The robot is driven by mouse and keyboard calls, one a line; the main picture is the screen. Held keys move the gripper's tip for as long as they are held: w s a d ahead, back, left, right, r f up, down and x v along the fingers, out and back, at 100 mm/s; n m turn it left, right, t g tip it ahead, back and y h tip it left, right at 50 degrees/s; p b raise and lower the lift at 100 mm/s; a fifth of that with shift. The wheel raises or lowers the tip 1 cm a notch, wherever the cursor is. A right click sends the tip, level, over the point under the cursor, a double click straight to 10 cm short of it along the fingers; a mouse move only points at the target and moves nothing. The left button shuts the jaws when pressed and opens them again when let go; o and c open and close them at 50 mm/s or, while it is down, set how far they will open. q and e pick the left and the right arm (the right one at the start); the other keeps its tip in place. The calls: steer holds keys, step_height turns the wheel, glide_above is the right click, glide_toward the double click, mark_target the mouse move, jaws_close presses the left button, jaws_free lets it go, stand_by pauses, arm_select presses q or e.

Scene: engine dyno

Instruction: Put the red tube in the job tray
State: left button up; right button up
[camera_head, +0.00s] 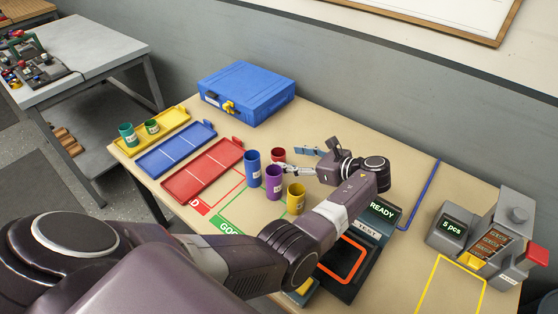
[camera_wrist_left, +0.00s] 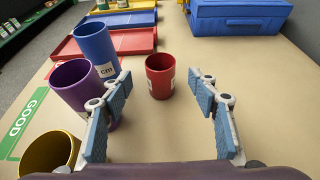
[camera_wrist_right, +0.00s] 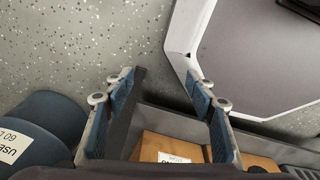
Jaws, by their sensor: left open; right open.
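The red tube (camera_head: 278,154) stands upright on the table behind the purple tube; its lower part is partly hidden in the head view. In the left wrist view the red tube (camera_wrist_left: 160,80) is centred between and just ahead of the open fingers. My left gripper (camera_head: 297,161) is open and low, pointing at the red tube without holding it. Three trays lie at the left: yellow (camera_head: 166,124), blue (camera_head: 164,161) and red (camera_head: 185,186). I cannot tell which is the job tray. My right gripper (camera_wrist_right: 162,80) is open and empty above the floor.
Blue (camera_head: 253,166), purple (camera_head: 273,184) and yellow (camera_head: 295,198) tubes stand close left of my left gripper. Two green tubes (camera_head: 127,134) sit in the yellow tray. A blue case (camera_head: 247,92) stands behind. A test device (camera_head: 352,262) lies under my left arm.

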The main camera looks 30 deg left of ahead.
mark_target(282, 154)
arm_select(q)
steer(key=b+x, duration=0.2)
steer(key=x, duration=0.2)
steer(key=shift+a+f, duration=0.15)
steer(key=shift+a, duration=0.25)
arm_select(e)
steer(key=shift+s+a+f, duration=0.1)
steer(key=shift+a+f, duration=0.65)
steer(key=shift+f, duration=0.35)
arm_select(q)
steer(key=shift+d, duration=0.1)
steer(key=c, duration=1.5)
steer(key=shift+o, duration=0.2)
arm_select(e)
steer(key=shift+d, duration=0.45)
